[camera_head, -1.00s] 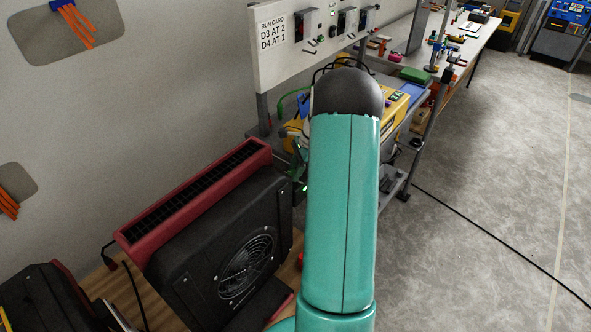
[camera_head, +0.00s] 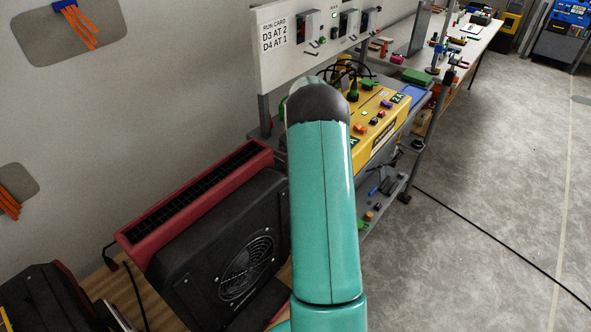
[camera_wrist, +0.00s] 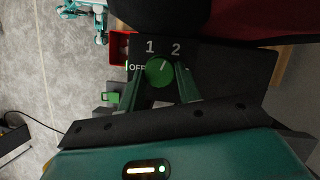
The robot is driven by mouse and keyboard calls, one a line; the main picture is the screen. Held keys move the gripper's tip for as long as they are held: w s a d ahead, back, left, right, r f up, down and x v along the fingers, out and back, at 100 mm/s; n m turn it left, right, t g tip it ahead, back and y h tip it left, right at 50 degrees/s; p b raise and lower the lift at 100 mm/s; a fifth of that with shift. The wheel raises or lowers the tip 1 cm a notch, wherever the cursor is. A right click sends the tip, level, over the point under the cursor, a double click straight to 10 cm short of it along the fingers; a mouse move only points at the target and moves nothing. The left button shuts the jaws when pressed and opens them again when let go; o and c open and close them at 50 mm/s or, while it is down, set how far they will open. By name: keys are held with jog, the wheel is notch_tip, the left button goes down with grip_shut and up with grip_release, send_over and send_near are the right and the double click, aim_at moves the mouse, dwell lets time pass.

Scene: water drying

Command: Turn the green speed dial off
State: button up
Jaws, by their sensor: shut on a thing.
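The green speed dial (camera_wrist: 160,71) is in the middle of the wrist view, on a dark panel marked OFF at its left, 1 at the upper left and 2 at the upper right. Its short white mark points up and right, toward the 2. My gripper (camera_wrist: 161,80) has one green finger on each side of the dial and is shut on it. In the head view my teal arm hides the gripper, and the dial cannot be seen there.
A black fan unit (camera_head: 210,240) with a red back unit (camera_head: 150,222) stands at the lower left. A yellow control box (camera_head: 365,140) sits on a cart behind my arm. A cable (camera_head: 500,246) crosses the open grey floor at right.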

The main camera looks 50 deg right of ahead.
jog(key=n, duration=0.2)
jog(key=n+g+h, duration=0.1)
jog(key=n, duration=0.3)
jog(key=shift+w+a+g+h, duration=0.15)
jog(key=shift+w+g+h, duration=0.15)
jog(key=shift+g, duration=0.1)
jog(key=shift+n, duration=0.3)
jog(key=o, duration=1)
jog(key=shift+c, duration=0.2)
jog(key=v, duration=1.3)
jog(key=shift+w+r, duration=0.15)
jog(key=shift+r, duration=0.25)
